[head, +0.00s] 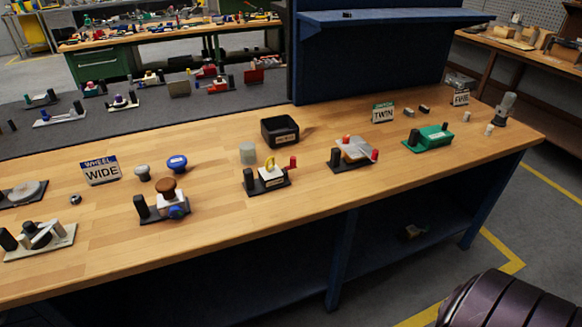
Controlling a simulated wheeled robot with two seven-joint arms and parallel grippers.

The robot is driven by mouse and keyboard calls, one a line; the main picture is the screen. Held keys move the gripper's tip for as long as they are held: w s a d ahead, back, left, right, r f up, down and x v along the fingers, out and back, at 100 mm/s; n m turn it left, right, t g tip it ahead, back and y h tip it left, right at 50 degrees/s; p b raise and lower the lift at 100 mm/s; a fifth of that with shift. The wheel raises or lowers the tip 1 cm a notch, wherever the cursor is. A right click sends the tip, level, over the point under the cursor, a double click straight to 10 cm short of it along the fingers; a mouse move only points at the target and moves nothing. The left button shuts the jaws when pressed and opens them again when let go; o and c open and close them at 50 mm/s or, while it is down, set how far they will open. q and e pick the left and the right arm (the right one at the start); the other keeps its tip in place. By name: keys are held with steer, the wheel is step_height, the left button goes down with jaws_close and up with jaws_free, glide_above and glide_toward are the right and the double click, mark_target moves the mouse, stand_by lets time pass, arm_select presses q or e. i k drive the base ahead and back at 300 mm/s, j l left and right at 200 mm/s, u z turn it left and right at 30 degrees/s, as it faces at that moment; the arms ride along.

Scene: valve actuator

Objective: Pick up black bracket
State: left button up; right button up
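No single part stands out clearly as the black bracket. Dark candidates are the small black base with a post (141,207) under the brown-knobbed valve unit, the black base and post (250,181) of the yellow-handled unit, and the black base and post (336,157) of the unit with red parts. All stand on the wooden bench (230,225). A square black open tray (280,131) sits near the bench's back edge. Neither of my grippers is in view.
A blue knob (177,163), a grey cylinder (248,152) and a green unit (430,138) stand there too. A blue panel (380,60) rises behind. The bench's front strip is mostly clear.

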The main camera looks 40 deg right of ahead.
mark_target(267, 182)
steer(key=i+l+z, duration=0.15)
steer(key=l, duration=0.35)
steer(key=i+l+z, duration=0.15)
steer(key=i+l, duration=0.25)
steer(key=i+l+z, duration=0.2)
steer(key=l, duration=0.25)
steer(key=i, duration=0.1)
